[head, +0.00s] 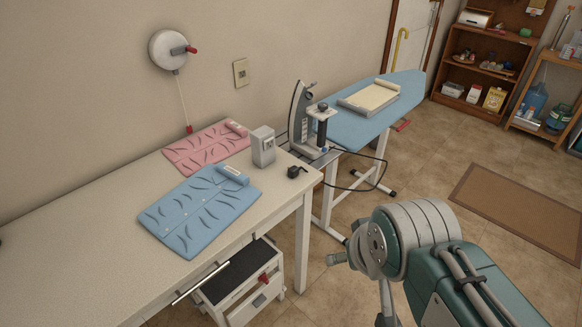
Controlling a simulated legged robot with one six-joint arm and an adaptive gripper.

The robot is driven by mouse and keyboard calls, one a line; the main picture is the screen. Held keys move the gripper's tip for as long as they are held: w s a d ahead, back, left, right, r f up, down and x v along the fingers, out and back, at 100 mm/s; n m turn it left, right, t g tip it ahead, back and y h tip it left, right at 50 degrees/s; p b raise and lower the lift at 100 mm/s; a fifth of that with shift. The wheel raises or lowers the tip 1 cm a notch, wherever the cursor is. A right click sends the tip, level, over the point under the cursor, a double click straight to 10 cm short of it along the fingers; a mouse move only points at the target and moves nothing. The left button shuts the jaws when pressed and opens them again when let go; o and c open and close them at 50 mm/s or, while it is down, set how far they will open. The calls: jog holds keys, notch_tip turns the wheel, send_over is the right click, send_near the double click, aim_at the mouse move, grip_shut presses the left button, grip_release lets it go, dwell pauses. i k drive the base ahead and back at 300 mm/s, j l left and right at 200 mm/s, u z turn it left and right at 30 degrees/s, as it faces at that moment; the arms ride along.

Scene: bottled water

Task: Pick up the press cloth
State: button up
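A cream, flat folded cloth (372,97), which looks like the press cloth, lies on a grey flat piece (352,105) on the blue ironing board (412,86). The board stands beyond the right end of the white table. A grey iron (301,110) stands upright on its heel at the near end of the board, in front and to the left of the cloth. Part of my arm shows at the lower right, well short of the cloth. My gripper's fingers are not in view.
The white table (70,240) carries a blue folded shirt (190,222), a pink one (200,152), a grey box (263,147) and a small black plug (294,171). A cord (372,180) hangs below the board. A brown mat (520,208) lies on open floor at right.

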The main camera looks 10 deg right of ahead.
aim_at(372, 97)
jog(key=i+l+z, duration=0.15)
jog(key=l, duration=0.2)
jog(key=i+l+z, duration=0.15)
jog(key=l, duration=0.2)
jog(key=i+l+z, duration=1.1)
jog(key=i+z, duration=0.2)
jog(key=i+u, duration=0.15)
jog(key=i, duration=0.3)
jog(key=i+l+u, duration=0.1)
jog(key=i, duration=0.35)
jog(key=i+l+u, duration=0.15)
jog(key=i, duration=0.3)
jog(key=i+j+u, duration=0.15)
jog(key=i+u, duration=0.4)
jog(key=u, duration=0.2)
jog(key=i+u, duration=0.4)
jog(key=i+l+u, duration=0.1)
jog(key=u, duration=0.25)
jog(key=i+l+u, duration=0.1)
jog(key=i+u, duration=0.25)
jog(key=i, duration=0.25)
